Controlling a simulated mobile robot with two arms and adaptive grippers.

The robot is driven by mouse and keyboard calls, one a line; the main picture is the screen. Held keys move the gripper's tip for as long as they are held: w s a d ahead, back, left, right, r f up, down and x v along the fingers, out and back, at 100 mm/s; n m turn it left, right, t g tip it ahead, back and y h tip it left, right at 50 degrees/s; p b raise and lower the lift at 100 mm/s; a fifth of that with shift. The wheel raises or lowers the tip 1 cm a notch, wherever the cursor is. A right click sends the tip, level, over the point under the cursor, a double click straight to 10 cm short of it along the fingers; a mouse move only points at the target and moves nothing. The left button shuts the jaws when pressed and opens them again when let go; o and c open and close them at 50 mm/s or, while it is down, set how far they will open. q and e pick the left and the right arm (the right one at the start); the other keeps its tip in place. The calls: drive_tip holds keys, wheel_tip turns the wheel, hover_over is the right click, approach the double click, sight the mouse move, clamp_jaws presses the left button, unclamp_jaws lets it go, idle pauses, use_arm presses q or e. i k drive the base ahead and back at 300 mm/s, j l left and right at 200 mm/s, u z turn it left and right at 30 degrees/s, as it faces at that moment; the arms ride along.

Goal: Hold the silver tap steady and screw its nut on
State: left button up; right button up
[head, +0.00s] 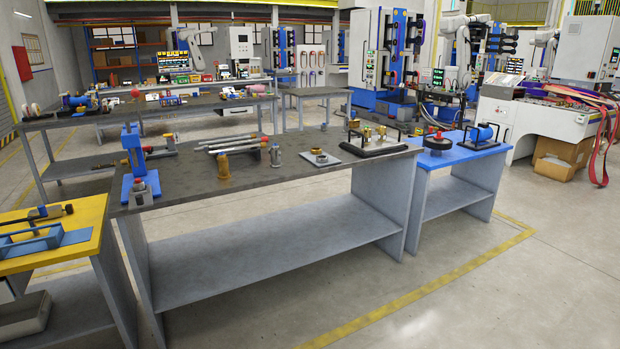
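Neither of my grippers is in view.
A blue press (134,160) stands at the bench's left end. Several silver bars (230,143) lie behind the fittings. A dark tray (375,150) with brass parts and handles is at the right. A blue table (462,153) adjoins; the floor in front is clear.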

sight(275, 151)
drive_tip(key=i, duration=3.65)
drive_tip(key=u, duration=0.25)
